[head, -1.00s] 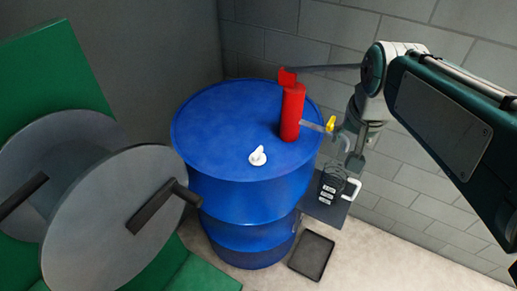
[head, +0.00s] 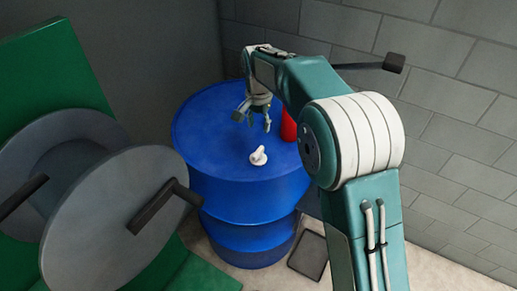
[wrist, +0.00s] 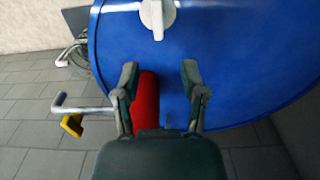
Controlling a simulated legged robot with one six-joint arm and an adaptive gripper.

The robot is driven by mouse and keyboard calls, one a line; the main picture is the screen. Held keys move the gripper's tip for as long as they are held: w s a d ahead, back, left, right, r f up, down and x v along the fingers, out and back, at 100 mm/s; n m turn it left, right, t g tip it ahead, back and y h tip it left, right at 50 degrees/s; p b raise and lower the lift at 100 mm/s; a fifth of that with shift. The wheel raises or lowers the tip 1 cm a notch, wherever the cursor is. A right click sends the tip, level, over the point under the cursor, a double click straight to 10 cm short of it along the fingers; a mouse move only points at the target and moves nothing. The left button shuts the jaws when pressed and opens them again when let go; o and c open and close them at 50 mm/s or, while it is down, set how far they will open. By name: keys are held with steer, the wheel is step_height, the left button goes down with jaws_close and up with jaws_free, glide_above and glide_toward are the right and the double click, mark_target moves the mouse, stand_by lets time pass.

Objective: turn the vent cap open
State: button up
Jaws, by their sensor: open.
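The white vent cap (head: 258,156) sits on the top of the blue drum (head: 225,165), toward its near edge. In the wrist view the cap (wrist: 157,15) shows at the top edge, partly cut off, with a raised grip bar across it. My gripper (head: 252,120) hangs above the drum top, behind the cap in the head view. It is open and empty, its fingers (wrist: 160,72) apart, with the cap ahead of them and not between them. A red cylinder (head: 289,126) stands on the drum, mostly hidden by my arm.
The red cylinder (wrist: 146,100) is close beside my left finger in the wrist view. A pipe with a yellow handle (wrist: 72,124) sticks out below left. A large grey reel (head: 110,225) stands left of the drum. A dark tray (head: 308,255) lies on the floor.

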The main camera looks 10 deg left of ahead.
mark_target(259, 149)
step_height(259, 149, down, 10)
steer(key=shift+d+f, duration=0.1)
steer(key=shift+f, duration=0.15)
jaws_close()
